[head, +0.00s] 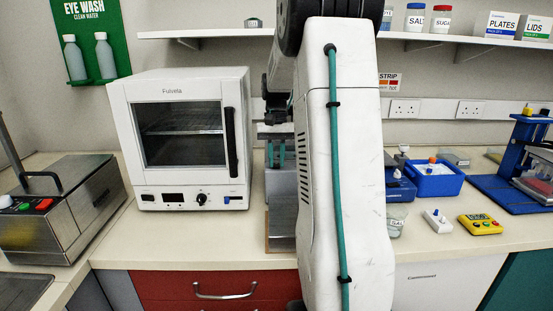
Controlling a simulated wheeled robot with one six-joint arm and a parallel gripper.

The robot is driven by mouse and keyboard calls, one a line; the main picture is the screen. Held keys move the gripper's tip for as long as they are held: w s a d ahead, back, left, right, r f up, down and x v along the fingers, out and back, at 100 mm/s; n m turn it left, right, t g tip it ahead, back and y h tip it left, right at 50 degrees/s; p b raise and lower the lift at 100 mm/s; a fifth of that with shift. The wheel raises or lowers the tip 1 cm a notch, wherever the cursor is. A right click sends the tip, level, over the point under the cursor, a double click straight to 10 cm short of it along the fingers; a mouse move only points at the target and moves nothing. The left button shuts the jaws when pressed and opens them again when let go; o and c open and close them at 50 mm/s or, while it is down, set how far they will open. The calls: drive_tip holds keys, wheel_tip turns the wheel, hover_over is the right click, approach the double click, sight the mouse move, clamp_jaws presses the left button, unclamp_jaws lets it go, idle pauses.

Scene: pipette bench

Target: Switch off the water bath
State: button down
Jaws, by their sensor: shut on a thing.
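My gripper (277,153) is in the middle of the head view, partly behind my own arm. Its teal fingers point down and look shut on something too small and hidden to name. Just below them stands a grey metal box (282,192), its right side hidden by my arm. At the far left is a steel box (35,235) with a dark handle on top and a white knob, a green button and a red button on its front. Either box may be the water bath; I cannot tell which. My gripper is well apart from the left box.
A white oven (190,92) stands between the left box and my gripper. To the right of my arm are a blue tray (436,181), a yellow timer (480,224) and a blue stand (522,165). A shelf (460,38) with jars and boxes runs above.

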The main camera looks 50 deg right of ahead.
sight(277, 163)
drive_tip(key=c, duration=1.3)
unclamp_jaws()
drive_tip(key=shift+r, duration=0.1)
drive_tip(key=v, duration=0.7)
drive_tip(key=shift+w+d+r, duration=0.1)
drive_tip(key=shift+r, duration=0.2)
